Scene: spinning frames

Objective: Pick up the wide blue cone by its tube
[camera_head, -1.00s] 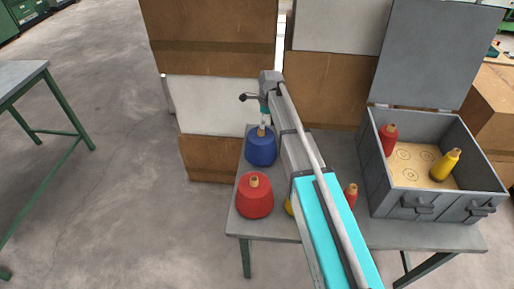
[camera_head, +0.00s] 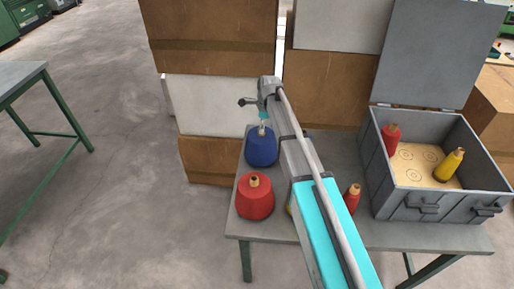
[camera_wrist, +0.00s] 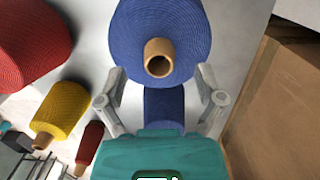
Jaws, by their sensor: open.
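The wide blue cone (camera_head: 261,150) stands upright at the table's far left. Its tan tube shows at the top middle of the wrist view, in the wide blue cone (camera_wrist: 186,24). My gripper (camera_wrist: 160,78) is open and empty, with one finger on either side of the picture's middle and the tube between and slightly beyond the tips. In the head view my gripper (camera_head: 262,128) is just above the cone, at the tube's height or close to it. I cannot tell any contact. A second, narrower blue piece (camera_wrist: 165,105) shows between the fingers, partly hidden by my gripper.
A wide red cone (camera_head: 255,198) stands in front of the blue one. A narrow red cone (camera_head: 352,197) and a yellow cone (camera_wrist: 60,108) stand nearby. An open grey case (camera_head: 400,196) holds a red and a yellow cone. Cardboard boxes (camera_head: 215,158) stand behind the table.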

